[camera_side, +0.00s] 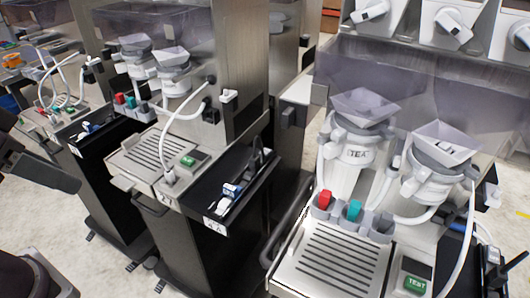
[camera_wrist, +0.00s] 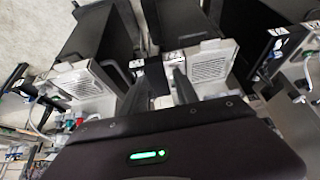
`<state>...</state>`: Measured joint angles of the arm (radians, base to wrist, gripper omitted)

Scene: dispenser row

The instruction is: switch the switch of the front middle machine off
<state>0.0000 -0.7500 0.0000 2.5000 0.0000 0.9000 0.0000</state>
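The middle machine in the side view is a metal dispenser with a slatted drip tray (camera_side: 155,152) and a black side shelf (camera_side: 240,180). A small panel with a green button (camera_side: 188,160) sits beside its tray. A small white fitting (camera_side: 228,96) is on its upright panel; I cannot tell which part is the switch. My gripper shows in the wrist view (camera_wrist: 160,88), with two dark fingers apart and nothing visible between them. Dark parts of my arm are at the left edge of the side view, apart from the machine.
A right machine has a slatted tray (camera_side: 335,258), white dispensing heads, a red knob (camera_side: 325,199) and a teal knob (camera_side: 353,210). Another machine with hoses (camera_side: 62,85) stands at far left. Slatted trays (camera_wrist: 210,68) also show in the wrist view. Pale floor (camera_side: 112,270) is open in front.

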